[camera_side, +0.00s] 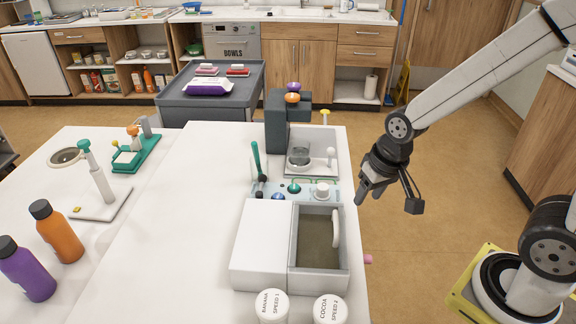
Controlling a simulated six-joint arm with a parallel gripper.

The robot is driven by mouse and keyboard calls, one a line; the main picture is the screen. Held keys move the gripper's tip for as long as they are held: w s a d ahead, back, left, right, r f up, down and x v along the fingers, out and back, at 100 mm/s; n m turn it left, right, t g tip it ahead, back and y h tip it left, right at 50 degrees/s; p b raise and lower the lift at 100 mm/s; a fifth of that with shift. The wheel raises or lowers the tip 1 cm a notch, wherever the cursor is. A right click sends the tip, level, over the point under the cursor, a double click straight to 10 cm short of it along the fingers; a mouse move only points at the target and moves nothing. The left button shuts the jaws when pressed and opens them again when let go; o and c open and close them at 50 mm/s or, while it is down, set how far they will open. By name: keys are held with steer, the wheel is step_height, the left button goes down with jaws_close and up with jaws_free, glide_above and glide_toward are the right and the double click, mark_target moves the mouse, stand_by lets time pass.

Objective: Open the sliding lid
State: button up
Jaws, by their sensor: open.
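A low box sits at the right edge of the white table. Its left half is a flat white panel (261,245). Its right half is a grey-rimmed section (293,250) around a recessed brownish surface (317,252). A white upright handle (336,229) stands along that section's right side. I cannot tell whether the brownish surface is the lid or the box's inside. My gripper (366,196) is open and empty, to the right of and above the box, beyond the table edge. It points downward and touches nothing.
Behind the box are a control panel (308,190) with knobs and a dark grey dispenser (276,125) with a glass. Two white jars (271,307) (327,309) stand in front of the box. Bottles (55,232) stand at the left. The table's middle is clear.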

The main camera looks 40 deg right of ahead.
mark_target(336, 218)
steer(key=a+r+m, duration=0.1)
steer(key=m, duration=0.1)
steer(key=w+a+r+m, duration=0.1)
steer(key=m, duration=0.1)
steer(key=w+a+r+m+y, duration=0.1)
steer(key=a+m, duration=0.1)
steer(key=shift+r+g, duration=0.25)
steer(key=shift+g, duration=0.15)
steer(key=shift+f, duration=0.1)
steer(key=shift+w+a+f, duration=0.15)
steer(key=shift+a+f, duration=0.05)
steer(key=shift+f, duration=1.05)
steer(key=shift+w+a+f, duration=0.15)
steer(key=shift+a+f, duration=0.05)
steer(key=shift+f, duration=1.05)
steer(key=shift+w+a+f, duration=0.15)
steer(key=shift+a+f, duration=0.05)
steer(key=shift+f, duration=1.05)
steer(key=shift+c, duration=0.3)
jaws_close()
